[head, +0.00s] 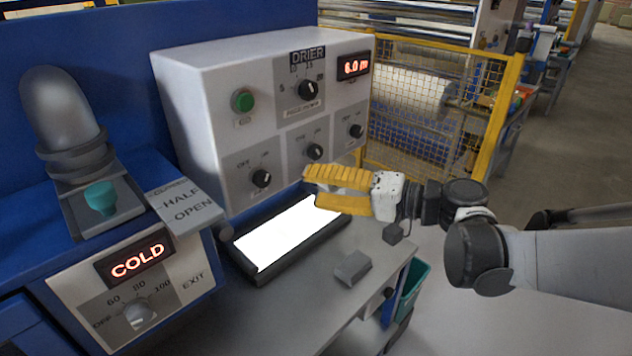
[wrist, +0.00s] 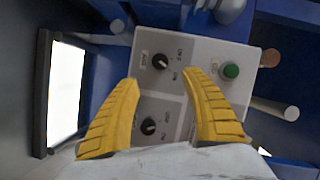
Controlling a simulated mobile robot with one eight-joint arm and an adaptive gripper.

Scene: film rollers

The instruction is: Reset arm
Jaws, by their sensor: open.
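My gripper (head: 335,190) has yellow ribbed fingers and is in front of the lower part of the grey DRIER control box (head: 215,95) in the head view. In the wrist view my gripper (wrist: 160,90) is open, its fingers well apart with nothing between them. Two black knobs on the box, an upper knob (wrist: 160,62) and a lower knob (wrist: 149,126), show between and beyond the fingers. I cannot tell how far the fingertips are from the panel. My arm reaches in from the right.
A lit white panel (head: 290,238) in a dark frame lies on the grey bench (head: 250,318) below my gripper. A small grey block (head: 352,268) sits on the bench. A COLD display unit (head: 140,262) stands at left. A yellow mesh guard (head: 498,100) stands behind; open floor is at right.

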